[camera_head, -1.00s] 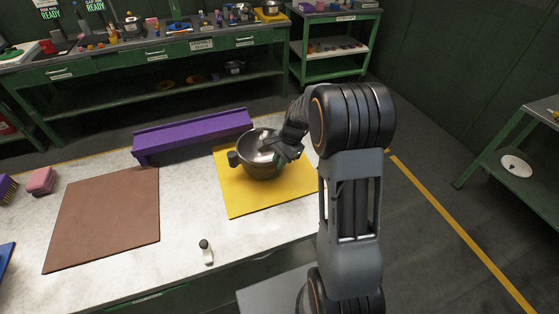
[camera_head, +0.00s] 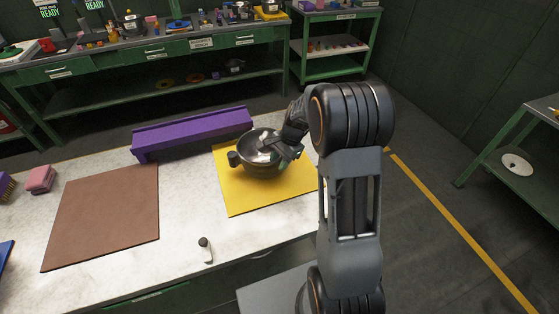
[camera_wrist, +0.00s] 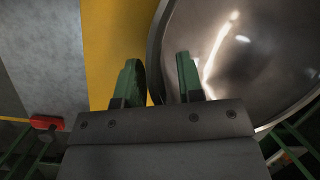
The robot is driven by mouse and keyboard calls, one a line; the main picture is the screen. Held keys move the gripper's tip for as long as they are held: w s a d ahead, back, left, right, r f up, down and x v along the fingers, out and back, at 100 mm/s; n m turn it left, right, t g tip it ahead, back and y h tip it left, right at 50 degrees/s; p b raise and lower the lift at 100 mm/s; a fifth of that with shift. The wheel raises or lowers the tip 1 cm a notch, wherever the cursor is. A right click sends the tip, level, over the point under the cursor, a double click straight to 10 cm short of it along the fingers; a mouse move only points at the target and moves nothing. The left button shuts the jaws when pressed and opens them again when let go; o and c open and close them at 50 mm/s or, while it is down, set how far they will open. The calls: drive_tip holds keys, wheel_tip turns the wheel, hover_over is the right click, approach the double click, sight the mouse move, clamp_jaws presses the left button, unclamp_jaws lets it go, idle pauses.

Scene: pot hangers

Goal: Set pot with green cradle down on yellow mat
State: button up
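The metal pot (camera_head: 259,168) appears upright on the yellow mat (camera_head: 240,200), with a dark knob-like handle on its left side. Its shiny interior and rim fill the right of the wrist view (camera_wrist: 235,65), with the mat (camera_wrist: 105,45) beside it. My gripper (camera_head: 277,152) is at the pot's right side, reaching over the rim. In the wrist view, its two green fingers (camera_wrist: 159,78) stand apart with the rim passing between them, one outside and one over the interior. A gap shows beside the inner finger. I cannot make out a separate green cradle.
A purple rack (camera_head: 193,135) stands behind the mat. A brown mat (camera_head: 105,217) lies to the left, with a pink block (camera_head: 40,179) beyond it. A small bottle (camera_head: 206,250) stands near the front edge. Bare white counter lies between the mats.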

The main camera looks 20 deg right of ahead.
drive_tip(key=shift+o, duration=0.5)
drive_tip(key=shift+f, duration=0.1)
drive_tip(key=a+r+p+v, duration=0.1)
drive_tip(key=a+p+v, duration=0.2)
drive_tip(key=p+v, duration=0.6)
drive_tip(key=v, duration=1.4)
drive_tip(key=shift+r+p, duration=0.25)
drive_tip(key=shift+p, duration=0.05)
drive_tip(key=shift+w, duration=0.15)
